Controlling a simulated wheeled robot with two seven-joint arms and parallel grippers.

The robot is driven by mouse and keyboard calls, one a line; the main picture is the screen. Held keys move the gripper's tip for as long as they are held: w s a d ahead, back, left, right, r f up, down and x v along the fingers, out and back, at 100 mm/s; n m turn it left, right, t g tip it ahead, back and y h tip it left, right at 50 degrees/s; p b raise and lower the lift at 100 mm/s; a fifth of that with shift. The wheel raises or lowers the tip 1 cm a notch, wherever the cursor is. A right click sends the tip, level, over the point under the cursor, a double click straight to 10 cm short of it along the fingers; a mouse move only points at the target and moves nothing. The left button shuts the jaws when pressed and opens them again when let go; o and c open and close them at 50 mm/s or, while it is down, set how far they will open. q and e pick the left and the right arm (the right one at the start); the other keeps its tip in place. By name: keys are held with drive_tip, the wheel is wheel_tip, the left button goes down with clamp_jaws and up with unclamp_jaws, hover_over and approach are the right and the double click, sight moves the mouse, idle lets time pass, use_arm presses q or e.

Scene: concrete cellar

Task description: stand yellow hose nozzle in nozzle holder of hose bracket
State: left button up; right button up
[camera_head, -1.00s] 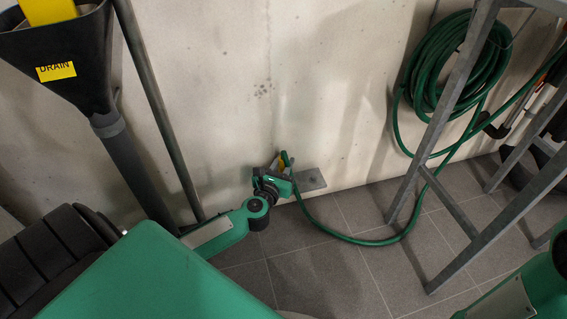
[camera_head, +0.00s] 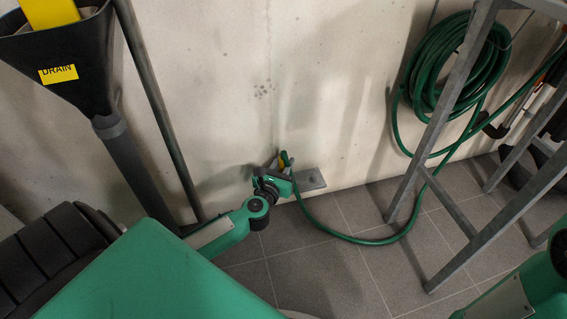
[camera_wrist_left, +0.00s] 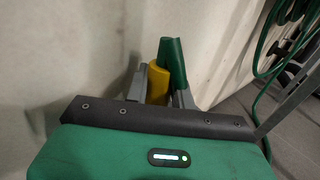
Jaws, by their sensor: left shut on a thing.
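The yellow hose nozzle (camera_wrist_left: 157,84) stands roughly upright between the two fingers of my left gripper (camera_wrist_left: 158,92) in the left wrist view. Its green hose end (camera_wrist_left: 172,62) rises beside it, leaning a little. In the head view my left gripper (camera_head: 279,165) is low at the wall, shut on the nozzle, of which only a little yellow shows. The hose bracket (camera_head: 309,180), a grey plate on the wall, shows just right of the gripper. Its nozzle holder is hidden behind my gripper, so I cannot tell whether the nozzle is inside it.
The green hose (camera_head: 372,243) loops over the floor from the nozzle to a coil (camera_head: 431,65) on the wall. A metal stand (camera_head: 455,120) is at the right. A black drain funnel (camera_head: 84,85) and pipe stand at the left.

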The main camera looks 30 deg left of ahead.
use_arm(q)
drive_tip(key=shift+f+b, duration=0.35)
drive_tip(key=shift+f, duration=0.1)
drive_tip(key=shift+f+b, duration=0.35)
drive_tip(key=shift+f, duration=0.15)
drive_tip(key=shift+f, duration=0.35)
drive_tip(key=shift+f+b, duration=0.3)
drive_tip(key=shift+b, duration=0.15)
drive_tip(key=o, duration=1.1)
